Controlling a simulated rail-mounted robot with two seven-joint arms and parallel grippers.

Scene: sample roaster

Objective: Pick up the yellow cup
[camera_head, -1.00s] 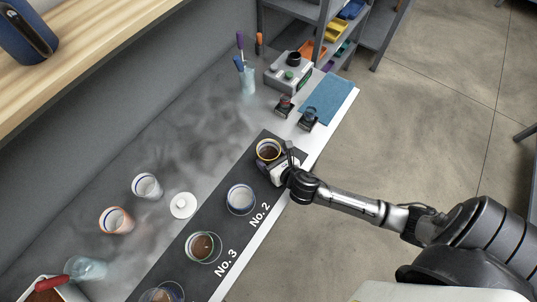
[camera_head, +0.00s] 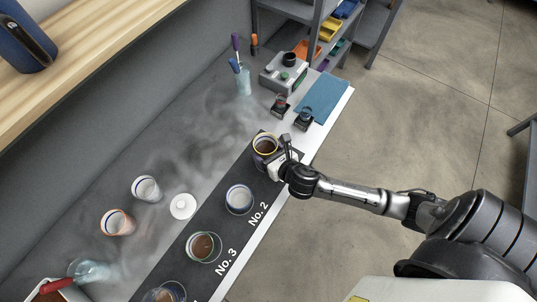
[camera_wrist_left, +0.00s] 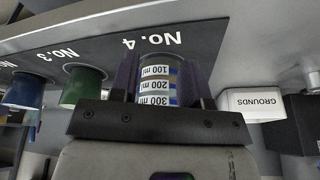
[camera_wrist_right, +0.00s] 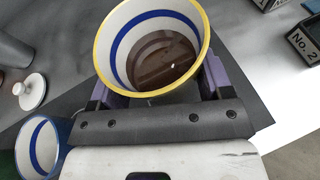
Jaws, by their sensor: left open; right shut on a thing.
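The yellow-rimmed cup (camera_head: 265,144) is white inside with a blue band and holds brown contents. It is at the far end of the dark mat and fills the top of the right wrist view (camera_wrist_right: 151,45). My right gripper (camera_wrist_right: 158,80) is shut on its side, purple fingers to either side; its hand also shows beside the cup in the head view (camera_head: 281,160). The cup looks upright; I cannot tell whether its base touches the mat. My left gripper (camera_wrist_left: 160,80) is open around a cup with ml marks (camera_wrist_left: 158,86) at No. 4. It is hidden in the head view.
The blue-rimmed cup (camera_head: 239,199) at No. 2 and green-rimmed cup (camera_head: 204,247) at No. 3 stand along the mat. A white lid (camera_head: 183,206), two more cups, a device (camera_head: 284,74) and a blue cloth (camera_head: 322,95) share the counter.

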